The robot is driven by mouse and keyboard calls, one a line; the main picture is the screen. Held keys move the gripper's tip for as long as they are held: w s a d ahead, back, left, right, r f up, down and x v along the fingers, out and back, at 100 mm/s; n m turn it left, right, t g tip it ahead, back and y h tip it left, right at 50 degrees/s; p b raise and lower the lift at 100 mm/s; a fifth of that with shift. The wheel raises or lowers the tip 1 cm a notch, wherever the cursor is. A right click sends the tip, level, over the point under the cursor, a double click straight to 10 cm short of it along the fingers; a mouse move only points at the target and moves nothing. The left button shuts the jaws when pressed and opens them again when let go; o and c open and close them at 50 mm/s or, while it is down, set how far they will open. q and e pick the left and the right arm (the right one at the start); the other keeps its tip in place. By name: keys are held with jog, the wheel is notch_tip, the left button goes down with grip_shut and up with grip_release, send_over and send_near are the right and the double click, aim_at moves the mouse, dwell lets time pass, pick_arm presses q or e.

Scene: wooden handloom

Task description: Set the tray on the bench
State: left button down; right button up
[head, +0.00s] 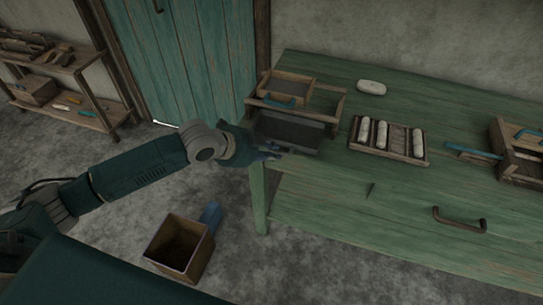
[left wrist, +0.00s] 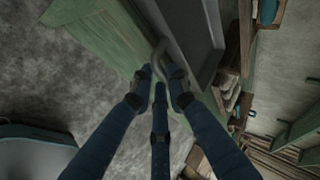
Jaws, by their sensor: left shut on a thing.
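The dark grey tray (head: 290,131) is at the left end of the green bench (head: 340,185), close to its edge. My left gripper (head: 268,153) is at the tray's near left side. In the left wrist view, my left gripper (left wrist: 160,78) is shut on a grey looped handle at the side of the tray (left wrist: 192,28). The tray looks level and over the bench top, but I cannot tell whether its underside touches the wood. My right gripper is not in view.
A wooden frame with a box (head: 288,86) stands just behind the tray. A rack of pale rolls (head: 388,155), a white oval object (head: 371,87) and a wooden toolbox (head: 520,165) are further right. An open bin (head: 180,247) stands on the floor.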

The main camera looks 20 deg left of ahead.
pick_arm(q)
jog(key=shift+a+r, duration=0.1)
jog(key=c, duration=1.7)
grip_release()
jog(key=shift+s, duration=0.1)
jog(key=v, duration=1.2)
